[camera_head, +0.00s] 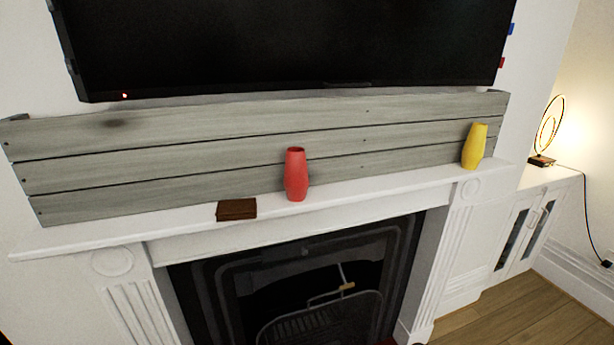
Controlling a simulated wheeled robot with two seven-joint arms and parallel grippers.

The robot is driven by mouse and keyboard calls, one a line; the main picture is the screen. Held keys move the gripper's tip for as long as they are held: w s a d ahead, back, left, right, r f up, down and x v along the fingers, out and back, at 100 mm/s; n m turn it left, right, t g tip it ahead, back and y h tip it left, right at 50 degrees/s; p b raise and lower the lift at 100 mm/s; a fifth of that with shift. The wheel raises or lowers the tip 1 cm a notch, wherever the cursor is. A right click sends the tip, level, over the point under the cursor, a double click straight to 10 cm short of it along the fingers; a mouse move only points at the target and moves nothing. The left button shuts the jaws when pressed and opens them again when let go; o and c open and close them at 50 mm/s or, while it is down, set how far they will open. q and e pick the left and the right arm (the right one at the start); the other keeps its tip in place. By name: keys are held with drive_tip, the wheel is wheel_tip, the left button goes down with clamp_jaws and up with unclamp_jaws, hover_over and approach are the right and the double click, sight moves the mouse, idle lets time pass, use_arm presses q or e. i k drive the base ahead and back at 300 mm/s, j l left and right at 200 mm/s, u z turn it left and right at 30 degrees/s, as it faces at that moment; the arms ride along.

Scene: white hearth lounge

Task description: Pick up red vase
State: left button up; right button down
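The red vase (296,175) stands upright on the white mantel shelf (370,186), near the middle of its length. Its open top faces up, and its back is close to the grey plank panel. Nothing touches it. Neither of my grippers shows in the head view.
A brown box-like object (236,209) lies on the mantel left of the red vase. A yellow vase (474,146) stands near the right end. A black television (290,40) hangs above the grey planks (150,150). Below is a dark fireplace (310,280). A cabinet (528,225) with a lamp (545,135) stands right.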

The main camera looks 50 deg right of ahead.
sight(295, 182)
drive_tip(key=z, duration=1.5)
drive_tip(key=l, duration=0.3)
drive_tip(key=i+l, duration=0.15)
drive_tip(key=l+u, duration=0.05)
drive_tip(key=l, duration=0.05)
